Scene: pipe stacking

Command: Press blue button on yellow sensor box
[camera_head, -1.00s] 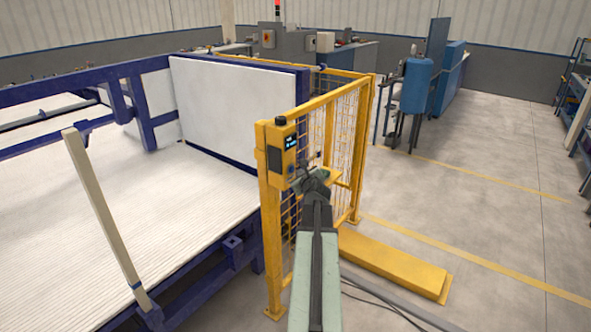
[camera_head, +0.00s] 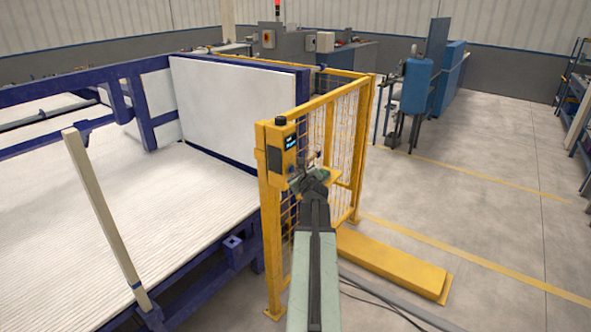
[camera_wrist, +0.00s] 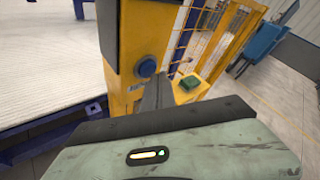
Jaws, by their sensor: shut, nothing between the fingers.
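The yellow sensor box (camera_head: 289,158) with a small lit display is mounted on the yellow fence post. In the wrist view, a round blue button (camera_wrist: 146,66) shows on the yellow surface (camera_wrist: 135,38). My gripper (camera_wrist: 157,84) is shut and empty, its dark fingers pointing toward the box. The fingertips appear just right of and slightly below the blue button; I cannot tell whether they touch the box. In the head view, my gripper (camera_head: 306,176) is in front of the box's lower right, and the blue button cannot be made out there.
A green button (camera_wrist: 190,82) sits on a yellow part right of my fingers. Yellow mesh fencing (camera_head: 345,130) runs behind the box. A white ribbed bed with a dark blue frame (camera_head: 230,248) lies left. Open floor (camera_head: 480,225) is at right.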

